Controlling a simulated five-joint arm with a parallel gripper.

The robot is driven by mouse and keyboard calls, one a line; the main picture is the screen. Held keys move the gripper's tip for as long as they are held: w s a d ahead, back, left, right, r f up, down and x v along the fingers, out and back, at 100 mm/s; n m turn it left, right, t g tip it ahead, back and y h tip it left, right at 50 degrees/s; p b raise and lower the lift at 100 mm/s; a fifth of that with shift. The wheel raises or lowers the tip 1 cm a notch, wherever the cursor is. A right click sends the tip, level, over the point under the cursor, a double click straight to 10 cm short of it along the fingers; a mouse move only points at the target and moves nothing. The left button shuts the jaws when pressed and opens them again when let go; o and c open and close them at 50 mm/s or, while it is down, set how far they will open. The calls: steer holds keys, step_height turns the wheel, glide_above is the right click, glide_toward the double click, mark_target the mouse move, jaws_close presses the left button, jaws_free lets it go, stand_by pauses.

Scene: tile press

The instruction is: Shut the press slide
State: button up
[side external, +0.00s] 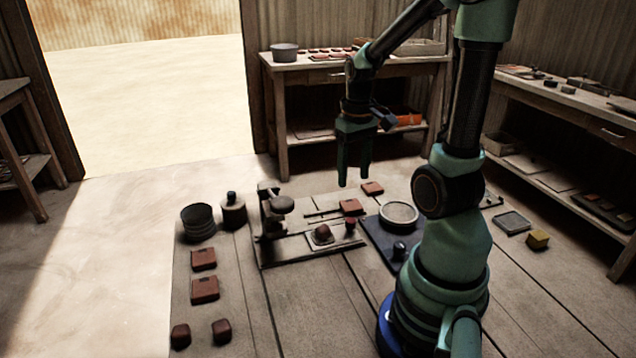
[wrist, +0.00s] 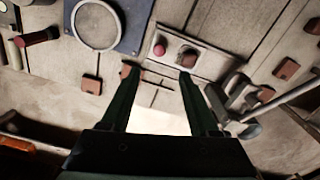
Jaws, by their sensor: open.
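The press (side external: 272,212) stands on a long pale base (side external: 290,251), with its dark round head over the left part. The slide (side external: 318,243) lies on the base to the right of the head, out from under it. A brown clay lump (side external: 323,233) sits on the slide, and a reddish knob (side external: 350,222) stands at its right end. In the wrist view the knob (wrist: 159,48) and lump (wrist: 187,57) show just beyond my fingertips. My gripper (side external: 353,182) is open and empty, pointing down above the knob end, apart from it.
A blue mat (side external: 375,243) with a round dish (side external: 398,215) lies to the right of the press. Brown tiles (side external: 350,207) lie behind it and more (side external: 205,289) at the left. A dark bucket (side external: 198,222) and a lidded pot (side external: 233,212) stand at the left.

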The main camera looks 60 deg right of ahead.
mark_target(351, 220)
step_height(351, 220, down, 12)
steer(key=shift+f, duration=0.1)
stand_by(0.5)
jaws_close()
stand_by(1.4)
